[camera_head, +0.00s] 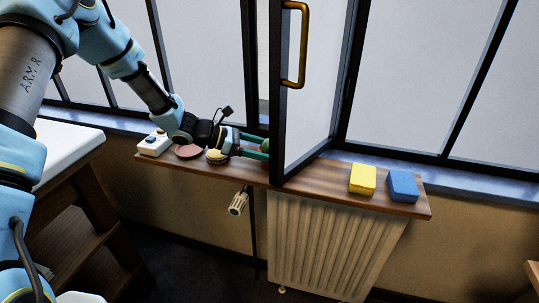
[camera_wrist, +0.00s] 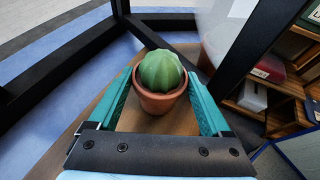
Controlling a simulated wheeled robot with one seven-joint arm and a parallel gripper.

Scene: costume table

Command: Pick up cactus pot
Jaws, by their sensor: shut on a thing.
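The cactus pot (camera_wrist: 158,100) is a terracotta pot with a round ribbed green cactus (camera_wrist: 162,70). It stands upright between the two teal fingers of my gripper (camera_wrist: 163,77) in the wrist view, and my gripper is shut on it. In the head view my gripper (camera_head: 257,148) reaches along the wooden sill from the left. There only a green bit of the cactus (camera_head: 264,146) shows beside the dark window frame, and the pot is mostly hidden.
An open window sash (camera_head: 279,100) stands over the wooden sill (camera_head: 320,180), close to my gripper. On the sill, a white box (camera_head: 154,143), a pink dish (camera_head: 187,151) and a small round item (camera_head: 216,156) lie left; yellow (camera_head: 362,179) and blue (camera_head: 402,186) blocks lie right.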

